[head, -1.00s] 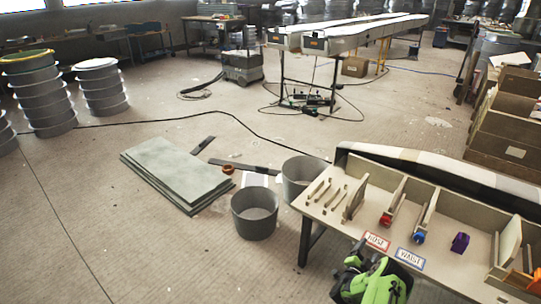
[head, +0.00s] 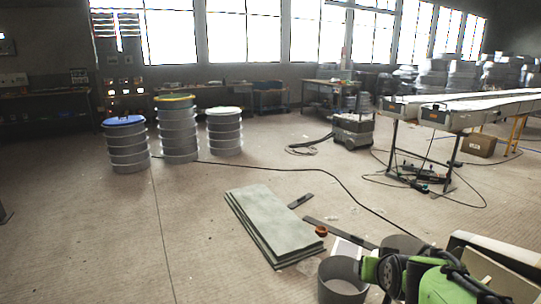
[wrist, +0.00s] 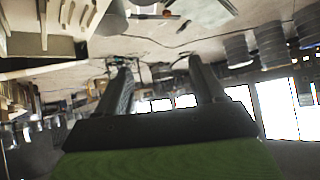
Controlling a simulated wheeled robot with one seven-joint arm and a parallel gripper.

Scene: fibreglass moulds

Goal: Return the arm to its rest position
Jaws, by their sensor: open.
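My arm (head: 435,280), green and black, shows at the lower right of the head view, in front of the pale bench. My gripper (wrist: 158,68) shows in the wrist view with its two dark fingers apart. Nothing is held between them. The wrist view is tilted, with the floor at the top and bright windows low in the picture. I cannot make out the fingertips in the head view.
The divided bench (wrist: 75,14) is at the wrist view's upper left. In the head view, grey sheets (head: 272,226) lie on the floor by a grey bucket (head: 342,282). Drums (head: 178,135) stand farther back. The left floor is clear.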

